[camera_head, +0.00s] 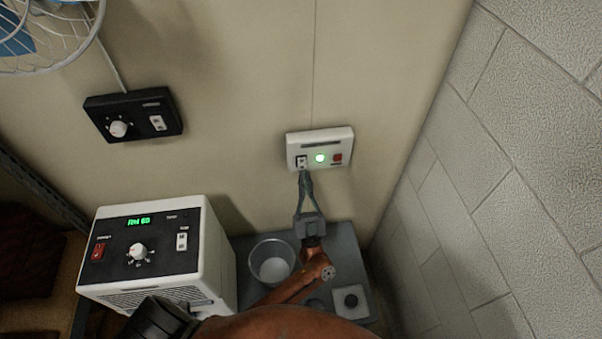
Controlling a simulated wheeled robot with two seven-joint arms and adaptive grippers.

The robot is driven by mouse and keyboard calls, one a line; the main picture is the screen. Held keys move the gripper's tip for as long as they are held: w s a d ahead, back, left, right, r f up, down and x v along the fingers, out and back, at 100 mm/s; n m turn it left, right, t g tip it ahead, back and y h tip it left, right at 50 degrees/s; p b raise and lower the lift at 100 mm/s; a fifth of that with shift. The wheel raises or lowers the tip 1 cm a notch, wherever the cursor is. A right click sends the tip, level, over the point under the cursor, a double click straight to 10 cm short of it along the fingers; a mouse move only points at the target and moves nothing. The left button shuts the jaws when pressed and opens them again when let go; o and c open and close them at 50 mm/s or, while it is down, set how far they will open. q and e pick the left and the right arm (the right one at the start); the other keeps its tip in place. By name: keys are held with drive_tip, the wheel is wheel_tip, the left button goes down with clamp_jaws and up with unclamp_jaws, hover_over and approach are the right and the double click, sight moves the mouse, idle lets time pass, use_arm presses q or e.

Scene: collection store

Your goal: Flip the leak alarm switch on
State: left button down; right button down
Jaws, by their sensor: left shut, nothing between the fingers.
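The leak alarm box (320,142) is a white wall unit. It has a small switch (302,161) at its left, a lit green lamp (320,158) in the middle and a red button (338,158) at its right. My left gripper (303,174) points up at the box with its fingers shut and empty. Its tips are at the lower edge of the switch, and I cannot tell whether they touch it. The switch's exact position is too small to read. My right gripper is not in view.
A white appliance (210,245) with a green display stands at the lower left. A black control box (133,114) and a fan (45,35) are at the upper left.

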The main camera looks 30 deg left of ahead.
use_arm(q)
drive_tip(key=s+d+f, duration=0.5)
drive_tip(key=s, duration=0.2)
drive_tip(key=shift+s+d+f+b, duration=0.25)
drive_tip(key=shift+f+b, duration=0.1)
drive_tip(key=shift+b, duration=0.1)
